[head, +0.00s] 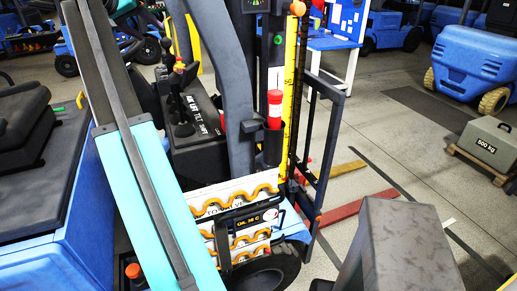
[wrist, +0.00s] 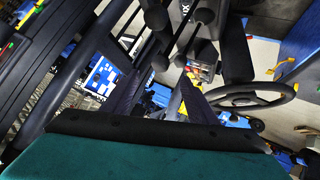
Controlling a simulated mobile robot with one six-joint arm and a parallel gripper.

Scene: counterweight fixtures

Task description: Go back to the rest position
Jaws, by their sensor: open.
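My gripper (wrist: 167,76) shows in the wrist view as two dark tapered fingers beyond the teal body of my wrist. The fingers stand apart and I see nothing held between them. In the head view my teal arm link runs up the left side toward the top edge, and the fingers are not visible there. In the wrist view a black steering wheel (wrist: 250,113) is to the right of the fingers, and dark levers or knobs are above them. How far these are from the fingers I cannot tell.
In the head view, a lever console (head: 195,128), a red-capped cylinder (head: 274,105) in a black holder, and a yellow upright (head: 290,85) stand close by my arm. A grey 500 kg weight (head: 487,142) is at the right. Grey floor (head: 355,130) is open between.

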